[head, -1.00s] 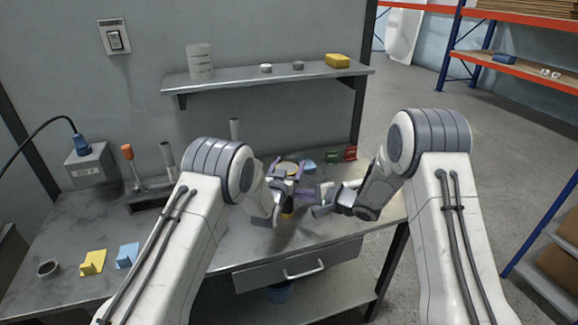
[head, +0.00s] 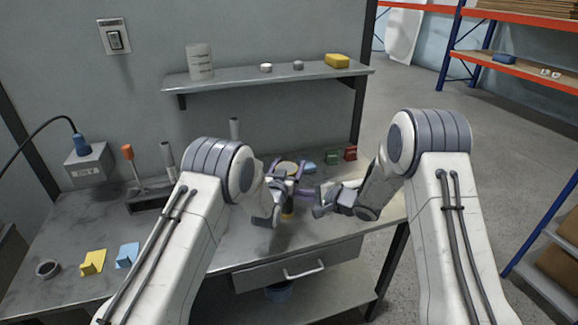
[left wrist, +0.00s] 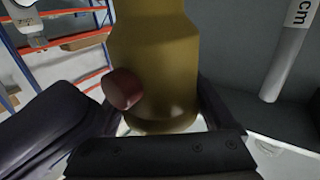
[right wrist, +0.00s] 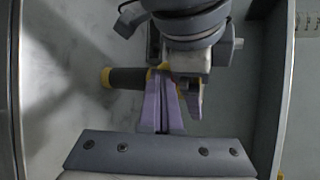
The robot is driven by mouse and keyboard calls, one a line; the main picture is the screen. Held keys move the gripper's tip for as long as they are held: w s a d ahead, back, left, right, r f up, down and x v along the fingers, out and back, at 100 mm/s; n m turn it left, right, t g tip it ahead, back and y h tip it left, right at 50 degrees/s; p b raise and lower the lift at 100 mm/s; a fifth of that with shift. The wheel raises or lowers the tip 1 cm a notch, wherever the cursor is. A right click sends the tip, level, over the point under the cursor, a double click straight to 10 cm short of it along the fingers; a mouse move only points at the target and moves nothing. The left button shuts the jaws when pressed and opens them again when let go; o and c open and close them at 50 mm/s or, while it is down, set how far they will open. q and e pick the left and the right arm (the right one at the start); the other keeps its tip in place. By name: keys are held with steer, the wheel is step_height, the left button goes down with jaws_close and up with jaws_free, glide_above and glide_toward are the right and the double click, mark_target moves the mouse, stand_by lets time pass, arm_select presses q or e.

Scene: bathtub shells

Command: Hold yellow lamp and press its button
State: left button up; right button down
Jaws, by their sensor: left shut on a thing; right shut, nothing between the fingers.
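The yellow lamp (left wrist: 155,60) fills the middle of the left wrist view, with a round red button (left wrist: 122,88) on its side. My left gripper (head: 287,186) is shut on the lamp above the workbench. In the head view the lamp is mostly hidden by the gripper; a small yellow part (head: 288,213) shows below it. My right gripper (head: 312,194) is shut and empty just right of the lamp. In the right wrist view its purple fingers (right wrist: 163,88) are together beside the lamp's dark, yellow-ended part (right wrist: 108,77); contact with the button cannot be told.
The grey workbench (head: 225,255) has free room at front left. A wall shelf (head: 235,78) hangs behind. A drawer (head: 290,270) sits under the top.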

steer(key=shift+w, duration=0.1)
stand_by(0.6)
steer(key=shift+w+a, duration=0.1)
steer(key=shift+w, duration=0.35)
stand_by(0.4)
steer(key=shift+s, duration=0.55)
steer(key=s+d, duration=0.2)
steer(key=s, duration=0.3)
steer(key=shift+s, duration=0.35)
